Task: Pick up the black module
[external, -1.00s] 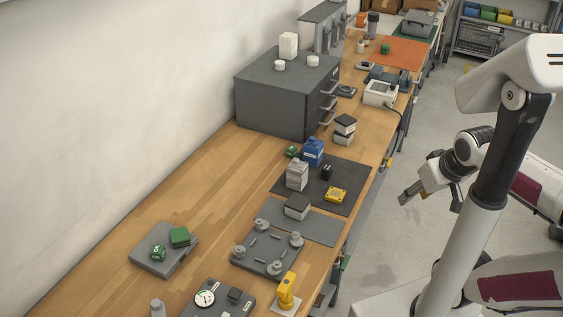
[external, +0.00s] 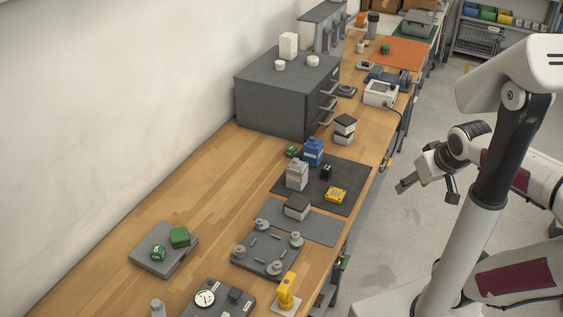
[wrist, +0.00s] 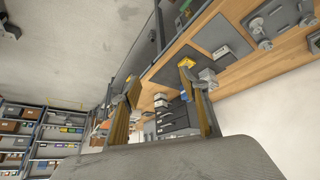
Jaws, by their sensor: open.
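My gripper (external: 429,192) is off the bench's right side, above the floor and well apart from the module. Its fingers are spread with nothing between them. In the wrist view my gripper (wrist: 160,85) is also open and empty, with the bench tilted beyond it. I cannot make out the black module in the wrist view.
A dark grey cabinet (external: 275,98) stands behind. The bench's left side has bare wood.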

